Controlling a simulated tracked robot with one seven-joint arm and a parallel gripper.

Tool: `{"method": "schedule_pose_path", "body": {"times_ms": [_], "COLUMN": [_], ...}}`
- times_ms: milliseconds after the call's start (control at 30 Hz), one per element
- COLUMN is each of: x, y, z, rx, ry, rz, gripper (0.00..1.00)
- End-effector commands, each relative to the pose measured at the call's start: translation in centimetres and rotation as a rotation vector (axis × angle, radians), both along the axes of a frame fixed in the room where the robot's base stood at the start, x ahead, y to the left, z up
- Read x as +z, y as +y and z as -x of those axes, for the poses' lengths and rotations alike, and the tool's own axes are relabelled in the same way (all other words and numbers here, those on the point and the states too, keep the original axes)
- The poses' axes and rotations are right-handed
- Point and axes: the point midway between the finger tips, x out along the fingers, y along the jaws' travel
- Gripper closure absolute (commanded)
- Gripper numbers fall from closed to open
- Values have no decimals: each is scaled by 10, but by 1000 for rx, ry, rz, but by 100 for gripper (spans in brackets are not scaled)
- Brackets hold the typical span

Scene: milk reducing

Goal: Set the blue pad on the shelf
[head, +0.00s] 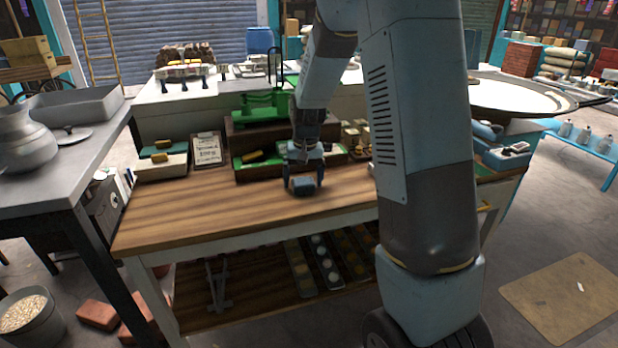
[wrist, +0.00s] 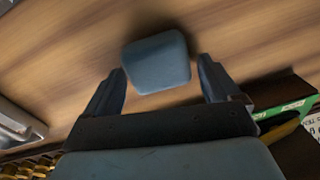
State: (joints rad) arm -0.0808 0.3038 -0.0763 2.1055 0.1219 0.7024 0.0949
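The blue pad (wrist: 157,62) is a small rounded block. It appears between my fingertips in the wrist view, with wood grain around it. My gripper (wrist: 162,80) is open, one finger on each side, with a visible gap at the right finger. In the head view my gripper (head: 304,172) points down over the front middle of the wooden table, and the blue pad (head: 301,184) shows at its tips. Whether the pad touches the tabletop is unclear. A low wooden shelf (head: 245,300) runs under the table. A dark brown stepped stand (head: 243,137) with green trays stands on the table behind my gripper.
A clipboard (head: 207,149) and a cream box (head: 162,168) stand at the table's back left. The tabletop (head: 200,215) is clear at the front left. Several long trays (head: 325,263) lie on the lower shelf. My arm hides part of the table's right side.

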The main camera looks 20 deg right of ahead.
Motion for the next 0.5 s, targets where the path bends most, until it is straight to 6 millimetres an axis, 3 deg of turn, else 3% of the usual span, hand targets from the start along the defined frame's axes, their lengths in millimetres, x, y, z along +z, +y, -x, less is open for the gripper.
{"method": "schedule_pose_path", "body": {"times_ms": [100,367,500], "x": [0,2,14], "y": [0,-1,-1], "z": [0,0,0], "rx": [0,-1,-1], "ry": [0,-1,-3], "rz": [0,0,0], "gripper": [0,0,0]}}
